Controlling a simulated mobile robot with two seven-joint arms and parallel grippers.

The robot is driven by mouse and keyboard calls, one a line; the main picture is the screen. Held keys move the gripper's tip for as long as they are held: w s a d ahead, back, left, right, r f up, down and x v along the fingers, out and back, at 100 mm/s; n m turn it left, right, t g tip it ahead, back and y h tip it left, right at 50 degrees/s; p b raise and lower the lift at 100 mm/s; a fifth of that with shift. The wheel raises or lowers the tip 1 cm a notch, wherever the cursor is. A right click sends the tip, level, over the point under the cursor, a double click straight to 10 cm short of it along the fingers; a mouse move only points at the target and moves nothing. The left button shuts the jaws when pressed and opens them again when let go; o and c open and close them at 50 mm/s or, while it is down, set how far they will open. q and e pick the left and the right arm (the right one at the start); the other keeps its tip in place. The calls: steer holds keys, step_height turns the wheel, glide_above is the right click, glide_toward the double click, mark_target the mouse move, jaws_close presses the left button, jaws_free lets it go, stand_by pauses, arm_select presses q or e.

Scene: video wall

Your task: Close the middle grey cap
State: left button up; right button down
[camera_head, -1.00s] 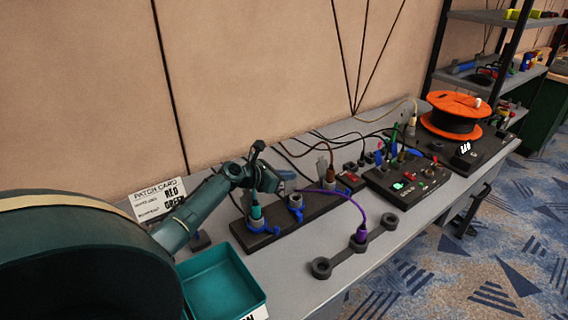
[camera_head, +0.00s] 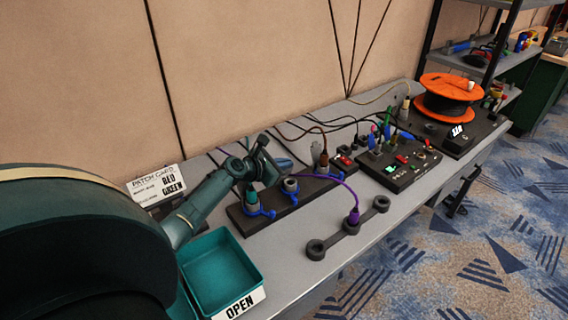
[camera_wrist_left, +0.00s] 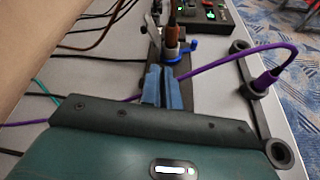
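A dark strip (camera_head: 240,222) on the table carries three sockets with blue collars. The middle socket (camera_head: 290,186) has a grey top; I cannot tell whether its cap is shut. A teal plug (camera_head: 252,197) stands in the near socket. A brown plug (camera_wrist_left: 173,31) stands in the far one, with an upright grey flap (camera_wrist_left: 155,32) beside it. My left gripper (camera_head: 282,165) is low over the strip, near the middle socket. In the left wrist view its blue fingers (camera_wrist_left: 163,80) are nearly together, with nothing seen between them, and hide the strip below. My right gripper is out of view.
A purple cable (camera_wrist_left: 215,62) passes just past the fingertips to a plug (camera_head: 353,216) in a dark holder (camera_head: 334,240). A teal tray (camera_head: 222,270) stands at front left. A switch box (camera_head: 400,165) and an orange spool (camera_head: 450,85) stand to the right.

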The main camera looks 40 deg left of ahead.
arm_select(q)
steer(key=o, duration=0.4)
steer(key=shift+o, duration=0.2)
steer(key=p+v, duration=0.2)
steer(key=v, duration=1.1)
steer(key=shift+s, duration=0.1)
